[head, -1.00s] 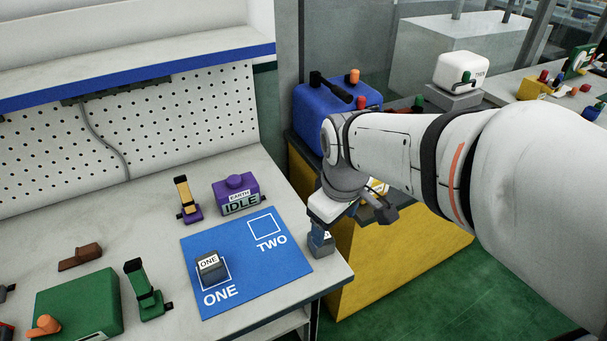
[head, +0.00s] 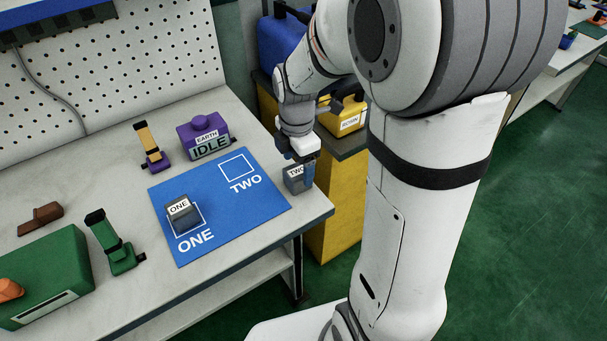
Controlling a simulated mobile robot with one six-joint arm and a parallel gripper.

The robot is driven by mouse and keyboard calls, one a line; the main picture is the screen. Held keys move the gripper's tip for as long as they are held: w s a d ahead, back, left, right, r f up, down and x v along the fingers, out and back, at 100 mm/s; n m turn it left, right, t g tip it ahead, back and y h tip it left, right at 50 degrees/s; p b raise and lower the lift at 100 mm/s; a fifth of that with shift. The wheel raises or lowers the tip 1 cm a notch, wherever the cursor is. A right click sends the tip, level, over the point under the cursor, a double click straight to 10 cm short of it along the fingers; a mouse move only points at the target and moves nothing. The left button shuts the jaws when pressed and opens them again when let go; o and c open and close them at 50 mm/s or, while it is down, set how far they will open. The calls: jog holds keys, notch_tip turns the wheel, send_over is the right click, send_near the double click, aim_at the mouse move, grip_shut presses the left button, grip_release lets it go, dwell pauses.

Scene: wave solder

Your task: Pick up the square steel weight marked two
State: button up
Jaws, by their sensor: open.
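The square steel weight marked two (head: 294,180) is a small grey block with a white label reading TWO. It sits at the right edge of the bench, just right of the blue mat (head: 217,247). My gripper (head: 307,172) is open, directly above and around the right side of the weight, pointing down. A similar grey weight marked ONE (head: 181,213) stands on the mat's ONE square. The mat's TWO square is empty.
A green clamp (head: 113,245) and green box (head: 45,280) stand at left. A yellow cabinet (head: 335,200) stands beyond the bench's right edge.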

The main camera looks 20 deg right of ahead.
aim_at(297, 170)
notch_tip(297, 170, down, 4)
jog(key=shift+r, duration=0.1)
jog(key=c, duration=1.2)
jog(key=shift+c, duration=0.2)
notch_tip(297, 170, up, 10)
jog(key=shift+r+p, duration=0.1)
jog(key=shift+p, duration=0.4)
